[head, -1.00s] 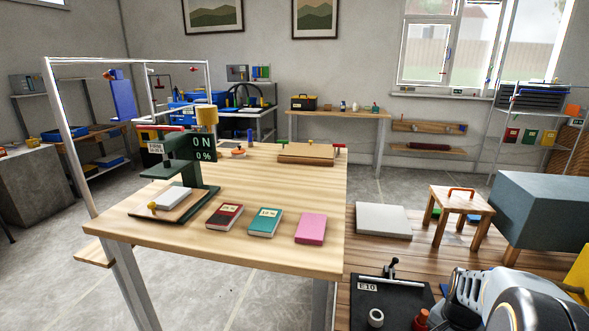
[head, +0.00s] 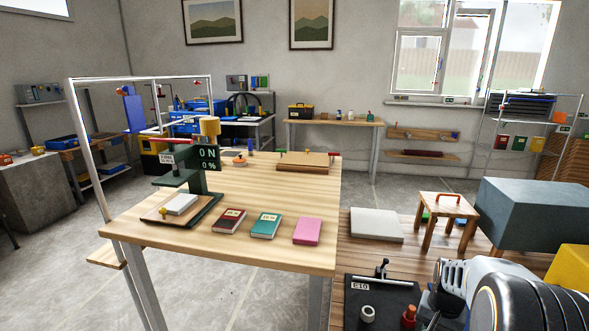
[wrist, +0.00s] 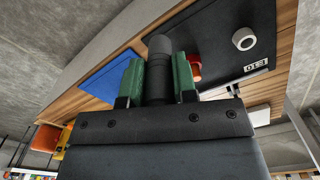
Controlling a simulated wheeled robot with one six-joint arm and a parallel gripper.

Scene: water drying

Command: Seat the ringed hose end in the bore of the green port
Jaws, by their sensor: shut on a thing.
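My gripper (wrist: 158,75) shows in the wrist view with two green finger pads. It is shut on a dark cylinder with a rounded grey tip, which I take to be the hose end (wrist: 159,46). The tip sticks out past the pads. A ring on it cannot be made out. In the head view neither the gripper nor the hose end can be made out. I cannot pick out a green port with a bore in either view.
A black E10 board (head: 348,306) carries a white ring (head: 367,313), a red-topped peg (head: 408,316) and a black lever (head: 382,269).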

